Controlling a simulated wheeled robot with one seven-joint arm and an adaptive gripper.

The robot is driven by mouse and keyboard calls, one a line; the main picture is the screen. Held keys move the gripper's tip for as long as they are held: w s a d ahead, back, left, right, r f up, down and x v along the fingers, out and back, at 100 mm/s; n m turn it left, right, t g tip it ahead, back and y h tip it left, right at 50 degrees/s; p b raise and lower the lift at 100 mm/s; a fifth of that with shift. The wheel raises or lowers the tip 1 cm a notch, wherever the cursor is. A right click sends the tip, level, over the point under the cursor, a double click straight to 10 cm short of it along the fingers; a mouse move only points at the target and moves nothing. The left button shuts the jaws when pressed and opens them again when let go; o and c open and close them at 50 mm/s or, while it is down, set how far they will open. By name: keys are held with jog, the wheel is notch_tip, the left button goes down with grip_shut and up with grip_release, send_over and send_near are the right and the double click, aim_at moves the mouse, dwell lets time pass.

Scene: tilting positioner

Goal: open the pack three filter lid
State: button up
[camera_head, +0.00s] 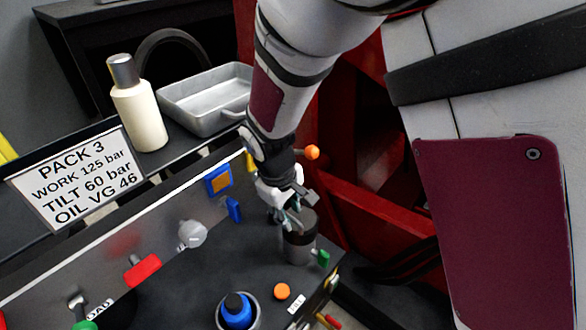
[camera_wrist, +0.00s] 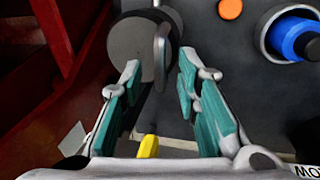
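The filter canister (camera_head: 299,247) is a short grey cylinder on the dark top of the pack, under my gripper (camera_head: 290,212) in the head view. Its round dark lid (camera_wrist: 130,45) shows at the upper left of the wrist view, with a pale upright handle (camera_wrist: 160,48) on its right part. My gripper (camera_wrist: 158,72) is open, its two teal-padded fingers apart. The handle lies in line with the gap between the fingertips, and I see no grip on it. In the head view my gripper hides part of the lid. The lid looks closed.
A blue-capped fitting (camera_head: 237,312) and an orange knob (camera_head: 282,291) stand near the canister. A red handle (camera_head: 143,270) and a grey knob (camera_head: 192,234) are on the panel. A sign (camera_head: 75,175) reads PACK 3. A bottle (camera_head: 139,112) and metal tray (camera_head: 205,98) stand behind.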

aim_at(299, 218)
grip_shut()
jog(key=shift+r, duration=0.1)
jog(key=shift+w+d+r+p, duration=0.85)
jog(key=shift+w+r+p, duration=0.1)
jog(key=shift+p, duration=0.1)
jog(key=shift+w+d+r, duration=0.1)
jog(key=shift+w+d, duration=0.05)
jog(key=shift+w, duration=0.05)
jog(key=shift+w+d, duration=0.1)
jog(key=shift+w, duration=0.05)
